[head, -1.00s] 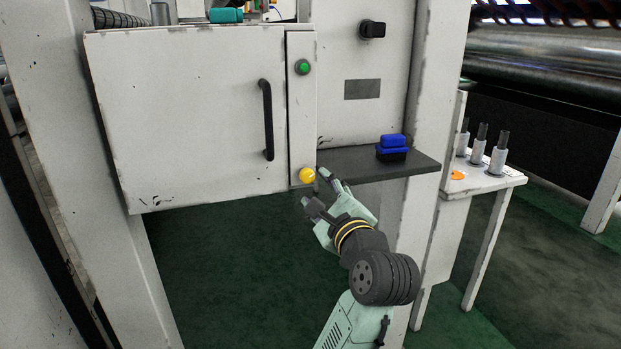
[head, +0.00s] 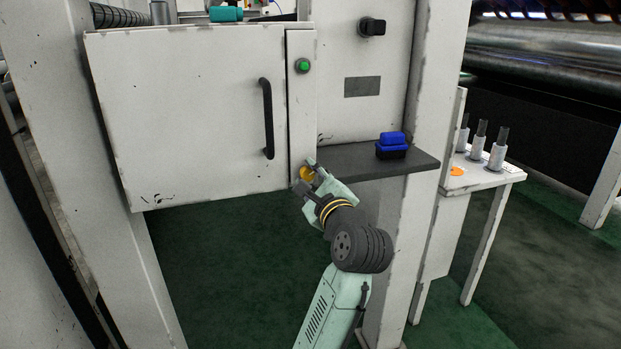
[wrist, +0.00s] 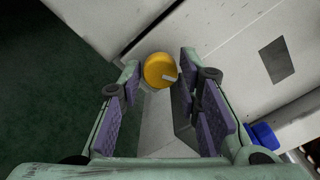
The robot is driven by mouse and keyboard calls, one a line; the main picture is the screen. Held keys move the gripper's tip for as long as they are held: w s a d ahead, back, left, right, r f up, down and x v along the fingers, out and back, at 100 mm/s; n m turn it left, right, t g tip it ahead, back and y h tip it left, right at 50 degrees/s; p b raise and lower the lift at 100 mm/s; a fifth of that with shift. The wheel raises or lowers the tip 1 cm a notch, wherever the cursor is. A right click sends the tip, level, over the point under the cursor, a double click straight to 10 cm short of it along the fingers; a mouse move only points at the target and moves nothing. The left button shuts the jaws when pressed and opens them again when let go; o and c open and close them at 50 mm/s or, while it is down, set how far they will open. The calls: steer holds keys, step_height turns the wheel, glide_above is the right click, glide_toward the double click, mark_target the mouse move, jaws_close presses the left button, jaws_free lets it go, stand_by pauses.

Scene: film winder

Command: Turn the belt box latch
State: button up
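The belt box (head: 190,120) is a white cabinet with a closed door and a black vertical handle (head: 267,119). Its latch is a round yellow knob (head: 306,174) low on the narrow strip right of the door; in the wrist view the knob (wrist: 160,70) shows a small pale mark. My gripper (head: 306,175) is at the knob, partly covering it in the head view. In the wrist view my gripper (wrist: 155,82) is open, with the knob at the fingertips, between them and nearer the right one. I cannot tell whether a finger touches it.
A dark shelf (head: 365,163) with a blue and black object (head: 392,145) juts out right of my gripper. A green button (head: 303,66) and a black switch (head: 372,28) are above. The space below the box is clear.

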jaws_close()
steer(key=shift+n, duration=0.4)
steer(key=n+p, duration=0.1)
steer(key=n, duration=0.3)
steer(key=shift+n, duration=0.4)
steer(key=n, duration=1.1)
steer(key=shift+n, duration=0.3)
steer(key=n+b, duration=0.1)
steer(key=n, duration=0.5)
steer(key=shift+r+n+b, duration=0.1)
steer(key=shift+n+b, duration=0.2)
